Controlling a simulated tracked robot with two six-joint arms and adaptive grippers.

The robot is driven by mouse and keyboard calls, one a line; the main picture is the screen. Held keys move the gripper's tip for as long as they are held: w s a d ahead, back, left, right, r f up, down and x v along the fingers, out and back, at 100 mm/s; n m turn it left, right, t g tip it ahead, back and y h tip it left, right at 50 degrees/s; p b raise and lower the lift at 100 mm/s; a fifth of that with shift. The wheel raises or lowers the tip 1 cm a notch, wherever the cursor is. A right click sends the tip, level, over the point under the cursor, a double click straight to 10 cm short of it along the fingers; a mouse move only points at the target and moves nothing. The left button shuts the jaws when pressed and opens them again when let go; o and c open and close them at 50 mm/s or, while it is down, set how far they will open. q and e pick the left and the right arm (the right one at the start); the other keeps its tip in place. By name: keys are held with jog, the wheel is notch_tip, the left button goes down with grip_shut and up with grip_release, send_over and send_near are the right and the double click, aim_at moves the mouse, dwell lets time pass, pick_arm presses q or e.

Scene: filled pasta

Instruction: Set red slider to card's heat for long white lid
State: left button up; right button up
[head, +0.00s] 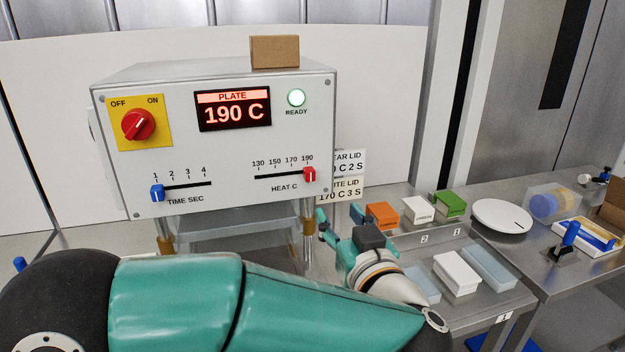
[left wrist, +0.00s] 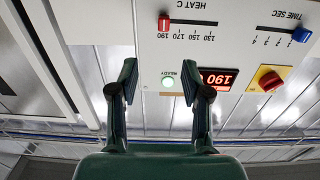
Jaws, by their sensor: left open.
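The red slider (head: 309,174) stands at the right end of the HEAT C slot (head: 283,176), at the 190 mark. It also shows in the left wrist view (left wrist: 164,22). The display (head: 233,109) reads PLATE 190 C. The card (head: 343,178) is partly hidden behind the machine; its lower part ends in "ITE LID" with 170 C 3 S. My right gripper is not in view.
The blue TIME SEC slider (head: 157,193) is at 1. The red knob (head: 138,125) sits at upper left and the READY lamp (head: 296,98) glows green. A cardboard box (head: 274,52) is on top. Small boxes, including an orange one (head: 382,216), stand at right.

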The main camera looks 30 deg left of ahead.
aim_at(311, 174)
pick_arm(q)
jog(key=p+x, duration=0.1)
jog(key=x, duration=0.7)
jog(key=p+x, duration=0.2)
jog(key=x, duration=0.6)
jog(key=shift+s+a+r, duration=0.1)
jog(key=shift+s+a, duration=0.1)
jog(key=shift+s, duration=0.05)
grip_shut()
